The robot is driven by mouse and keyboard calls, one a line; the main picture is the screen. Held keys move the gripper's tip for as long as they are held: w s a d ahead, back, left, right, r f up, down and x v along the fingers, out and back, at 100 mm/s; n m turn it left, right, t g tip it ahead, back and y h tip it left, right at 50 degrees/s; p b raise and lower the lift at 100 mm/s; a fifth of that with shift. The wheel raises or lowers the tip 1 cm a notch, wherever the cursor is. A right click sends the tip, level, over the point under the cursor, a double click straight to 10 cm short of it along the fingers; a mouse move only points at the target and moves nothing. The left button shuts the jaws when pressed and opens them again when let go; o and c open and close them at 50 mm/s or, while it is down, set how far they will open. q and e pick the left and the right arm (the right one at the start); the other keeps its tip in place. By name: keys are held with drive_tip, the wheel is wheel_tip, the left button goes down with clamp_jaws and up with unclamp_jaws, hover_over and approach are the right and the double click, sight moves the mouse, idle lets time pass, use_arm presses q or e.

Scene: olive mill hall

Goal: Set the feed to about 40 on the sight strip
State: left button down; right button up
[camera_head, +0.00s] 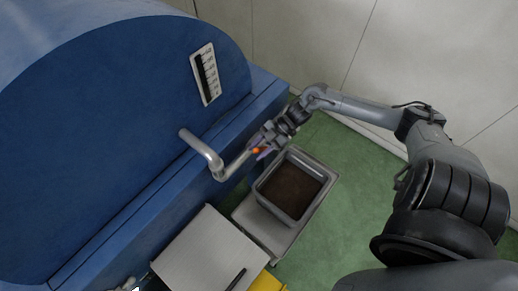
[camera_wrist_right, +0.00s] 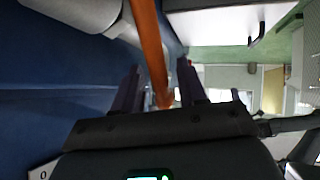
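The sight strip (camera_head: 206,75) is a white plate with a dark vertical slot and small marks on the blue machine's face. Its figures are too small to read. A bent grey crank-like pipe (camera_head: 203,150) sticks out below it and reaches toward my right gripper (camera_head: 262,148). An orange bar (camera_wrist_right: 150,45) runs between the right fingers in the wrist view; a bit of orange (camera_head: 258,150) also shows at the gripper in the head view. The right fingers (camera_wrist_right: 160,85) stand apart around the bar, with gaps visible. My left gripper is not in view.
A grey bin (camera_head: 325,174) with dark contents stands on a pale stand below the right gripper. A pale flat top (camera_head: 205,255) with a dark pen-like object (camera_head: 236,279) lies at the front. The blue machine (camera_head: 110,130) fills the left; green floor is free on the right.

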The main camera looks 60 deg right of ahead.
drive_tip(key=shift+d+r, duration=0.1)
drive_tip(key=shift+s+d+r, duration=0.1)
drive_tip(key=shift+s+d, duration=0.1)
drive_tip(key=v, duration=1)
drive_tip(key=shift+p, duration=0.3)
drive_tip(key=shift+w, duration=0.1)
